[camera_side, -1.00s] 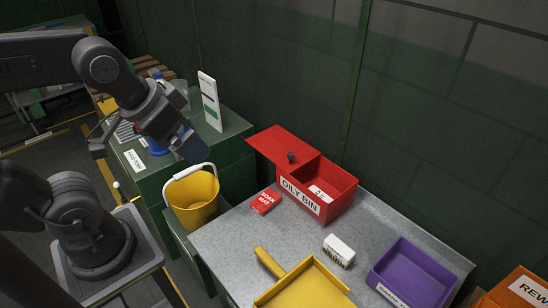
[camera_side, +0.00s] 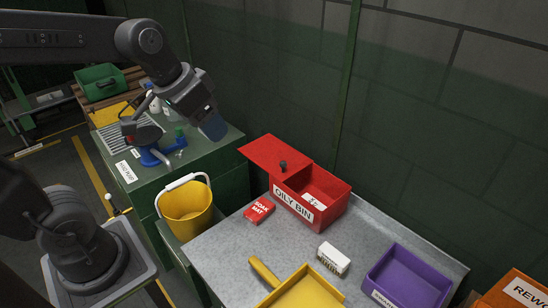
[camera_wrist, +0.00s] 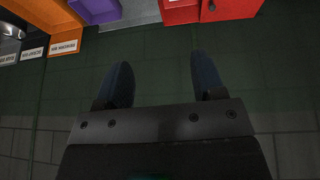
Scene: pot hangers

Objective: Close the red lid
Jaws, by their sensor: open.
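The red lid (camera_side: 264,153) lies flat in the side view, slid to the left of the red oily bin (camera_side: 325,212), with a dark knob (camera_side: 283,166) near its right end. The right part of the bin stands open and a white label shows inside. My gripper (camera_side: 214,127) is above and to the left of the lid, apart from it. In the wrist view, my gripper (camera_wrist: 165,85) has its two blue fingers spread with nothing between them. Part of the red bin (camera_wrist: 240,8) shows at the top edge of the wrist view.
A red "soak mat" box (camera_side: 259,210), a white box (camera_side: 333,259), a yellow dustpan (camera_side: 306,288) and a purple tray (camera_side: 407,278) are on the grey table. A yellow bucket (camera_side: 187,212) stands left of it. A green cabinet with a blue pump (camera_side: 150,155) is behind.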

